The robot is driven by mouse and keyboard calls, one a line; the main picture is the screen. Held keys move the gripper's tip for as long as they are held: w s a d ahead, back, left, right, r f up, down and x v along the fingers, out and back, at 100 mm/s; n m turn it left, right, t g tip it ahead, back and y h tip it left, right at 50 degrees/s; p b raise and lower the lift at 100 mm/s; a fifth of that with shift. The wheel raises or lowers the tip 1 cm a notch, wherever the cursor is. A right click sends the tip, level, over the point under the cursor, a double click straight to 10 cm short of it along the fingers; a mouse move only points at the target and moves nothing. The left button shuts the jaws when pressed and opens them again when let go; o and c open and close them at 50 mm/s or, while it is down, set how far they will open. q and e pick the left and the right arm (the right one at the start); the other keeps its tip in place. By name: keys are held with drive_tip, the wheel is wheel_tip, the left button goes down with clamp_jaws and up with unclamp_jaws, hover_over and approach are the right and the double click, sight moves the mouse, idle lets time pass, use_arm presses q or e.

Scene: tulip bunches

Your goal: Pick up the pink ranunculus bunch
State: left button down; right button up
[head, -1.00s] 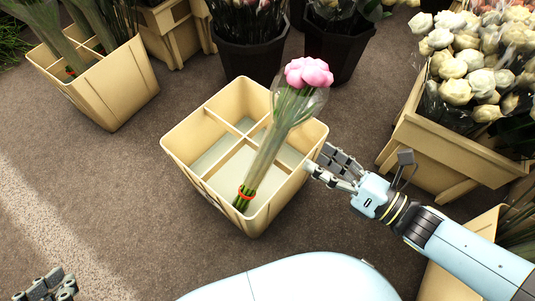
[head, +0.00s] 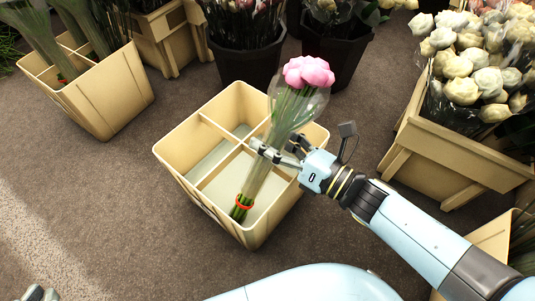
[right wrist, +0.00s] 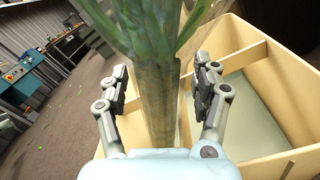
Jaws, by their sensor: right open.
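The pink ranunculus bunch (head: 308,72) stands tilted in a beige divided crate (head: 207,209), its pink heads up and to the right. Its clear sleeve narrows down to green stems with a red band (head: 244,202) in the front compartment. In the right wrist view the wrapped stems (right wrist: 155,95) stand between the two open fingers of my right gripper (right wrist: 162,100), with a gap at each side. My left gripper (head: 38,294) shows only in part at the bottom left edge.
Another beige crate (head: 105,100) with wrapped stems stands at the upper left. Dark buckets (head: 245,62) of flowers stand behind. A wooden crate (head: 440,160) of cream roses (head: 465,75) is at the right. The floor left of the middle crate is clear.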

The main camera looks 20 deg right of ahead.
clamp_jaws()
idle(0.5)
idle(1.0)
